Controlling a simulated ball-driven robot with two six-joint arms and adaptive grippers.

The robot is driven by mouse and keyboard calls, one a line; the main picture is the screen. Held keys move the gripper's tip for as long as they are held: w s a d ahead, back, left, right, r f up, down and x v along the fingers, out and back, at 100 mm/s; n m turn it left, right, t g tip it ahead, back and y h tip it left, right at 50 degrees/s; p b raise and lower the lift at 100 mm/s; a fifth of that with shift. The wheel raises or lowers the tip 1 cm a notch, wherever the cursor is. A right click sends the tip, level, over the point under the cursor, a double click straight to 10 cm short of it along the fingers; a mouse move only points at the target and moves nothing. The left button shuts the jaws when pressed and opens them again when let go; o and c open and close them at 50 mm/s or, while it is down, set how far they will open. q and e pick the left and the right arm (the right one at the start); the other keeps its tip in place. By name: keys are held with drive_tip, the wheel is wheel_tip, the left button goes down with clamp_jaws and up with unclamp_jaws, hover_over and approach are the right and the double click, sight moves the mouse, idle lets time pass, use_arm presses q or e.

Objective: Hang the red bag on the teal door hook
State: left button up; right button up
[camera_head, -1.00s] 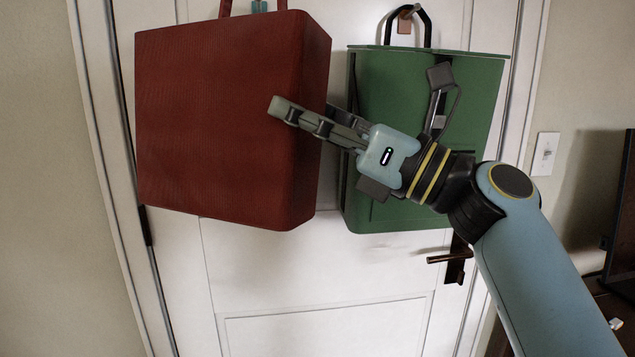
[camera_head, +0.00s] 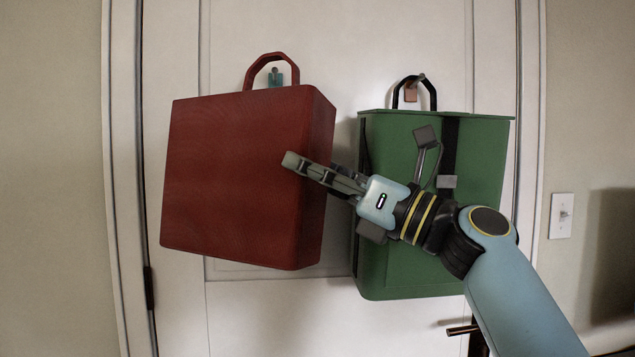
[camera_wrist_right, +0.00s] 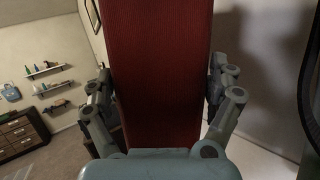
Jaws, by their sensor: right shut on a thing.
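The red bag (camera_head: 235,180) is in front of the white door at the left of the head view, slightly tilted, with its handle loop at the top. The teal door hook (camera_head: 275,77) shows through the handle loop; whether the handle bears on it I cannot tell. My right gripper (camera_head: 300,170) is shut on the side of the red bag. In the right wrist view the bag's narrow side (camera_wrist_right: 157,75) lies between the two fingers. The far finger is hidden behind the bag in the head view. My left gripper is not in view.
A green bag (camera_head: 400,260) hangs by its black handle from a copper-coloured hook (camera_head: 411,92) just right of the red bag, behind my right arm. A door handle (camera_head: 462,330) is at the lower right. A light switch (camera_head: 561,215) is on the right wall.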

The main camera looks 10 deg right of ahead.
drive_tip(key=shift+w+d+f+b, duration=0.1)
drive_tip(key=shift+w+f+b, duration=0.05)
drive_tip(key=shift+w+b, duration=1.3)
drive_tip(key=shift+w+f, duration=0.25)
drive_tip(key=shift+w, duration=0.35)
drive_tip(key=shift+w+f, duration=0.1)
drive_tip(key=shift+f, duration=0.05)
drive_tip(key=shift+w+f, duration=0.1)
